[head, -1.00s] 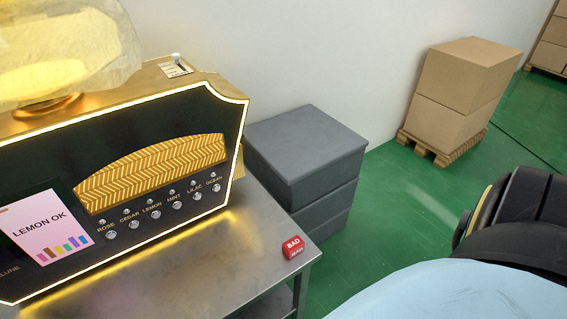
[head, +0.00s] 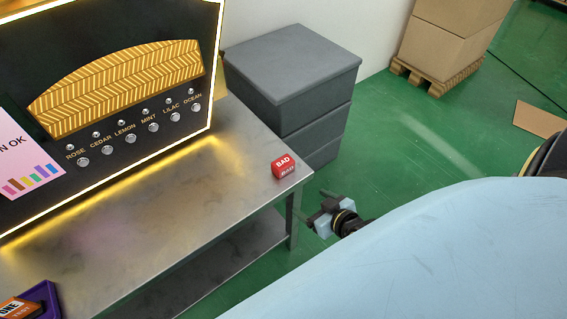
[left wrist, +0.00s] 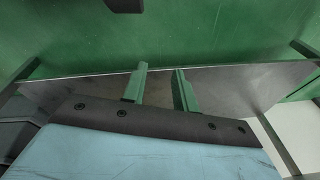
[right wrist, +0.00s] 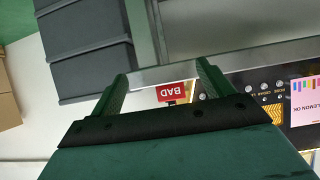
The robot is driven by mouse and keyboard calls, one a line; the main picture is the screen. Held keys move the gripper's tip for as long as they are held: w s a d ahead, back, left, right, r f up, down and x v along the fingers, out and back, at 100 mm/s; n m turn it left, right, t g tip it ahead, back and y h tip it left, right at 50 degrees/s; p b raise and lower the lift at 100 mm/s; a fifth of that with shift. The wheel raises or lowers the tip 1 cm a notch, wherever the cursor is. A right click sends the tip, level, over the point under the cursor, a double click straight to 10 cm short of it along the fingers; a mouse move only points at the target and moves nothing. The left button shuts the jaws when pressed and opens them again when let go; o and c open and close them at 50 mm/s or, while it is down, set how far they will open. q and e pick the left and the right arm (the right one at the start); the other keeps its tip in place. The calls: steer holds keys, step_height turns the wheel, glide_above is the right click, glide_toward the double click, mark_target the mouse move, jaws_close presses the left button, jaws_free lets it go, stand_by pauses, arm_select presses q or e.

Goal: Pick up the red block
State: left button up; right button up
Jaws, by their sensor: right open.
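The red block (head: 284,166), with BAD printed on it, sits on the metal table (head: 150,215) near its right corner. In the right wrist view the block (right wrist: 172,94) shows between the fingers, farther off. My right gripper (head: 312,216) is open and empty, beyond the table's right edge and apart from the block. Its fingers (right wrist: 163,72) are spread wide in the right wrist view. My left gripper (left wrist: 161,70) is outside the head view; its fingers stand apart with nothing between them, and the block is not visible in that view.
The black machine (head: 150,150) with a lit edge stands at the left of the table. A purple tray (head: 47,293) with an orange-and-black item is at the lower left. A grey drawer cabinet (head: 295,65) stands behind the table.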

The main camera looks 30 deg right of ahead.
steer(key=t+b, duration=0.1)
steer(key=t, duration=0.1)
glide_toward(280, 161)
steer(key=s+d+f, duration=0.1)
steer(key=s, duration=0.1)
steer(key=x, duration=0.2)
steer(key=b+x, duration=0.1)
steer(key=x, duration=0.1)
steer(key=b+x, duration=0.1)
steer(key=x, duration=0.2)
steer(key=shift+w+r, duration=0.2)
steer(key=shift+r, duration=0.05)
steer(key=shift+b+x, duration=1.3)
steer(key=shift+x, duration=1.15)
steer(key=shift+w+a+f, duration=0.2)
steer(key=shift+w+f, duration=0.05)
steer(key=shift+w, duration=0.15)
arm_select(q)
steer(key=w+d+r, duration=0.2)
steer(key=r, duration=0.4)
steer(key=w+d+r+t, duration=0.1)
steer(key=w+d+r, duration=0.1)
steer(key=r, duration=0.4)
steer(key=shift+w+d+r+h, duration=0.3)
steer(key=shift+d+r+h, duration=0.1)
steer(key=shift+d, duration=0.3)
arm_select(e)
steer(key=c, duration=1.1)
steer(key=shift+o, duration=0.2)
steer(key=shift+r, duration=0.1)
